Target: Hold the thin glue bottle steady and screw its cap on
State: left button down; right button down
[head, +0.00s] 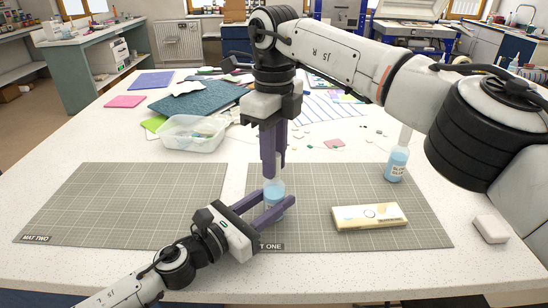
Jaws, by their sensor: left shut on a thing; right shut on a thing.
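The thin glue bottle (274,188), clear with pale blue content, stands upright on the right-hand grey mat near its left edge. My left gripper (279,204) comes in low from the left, its purple fingers shut around the bottle's body. My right gripper (270,168) points straight down from above, its purple fingers shut at the bottle's top. The cap is hidden between those fingers, so I cannot tell how it sits on the neck.
A second blue glue bottle (396,164) stands at the mat's right rim. A cream and yellow box (369,217) lies on the right mat (330,185). A white block (490,229) is farther right. A clear tub (193,134) stands behind. The left mat (120,200) is bare.

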jog(key=m, duration=1.2)
jog(key=shift+m, duration=0.3)
jog(key=c, duration=1.5)
grip_release()
jog(key=shift+r, duration=3.75)
pick_arm(q)
jog(key=c, duration=1.1)
grip_release()
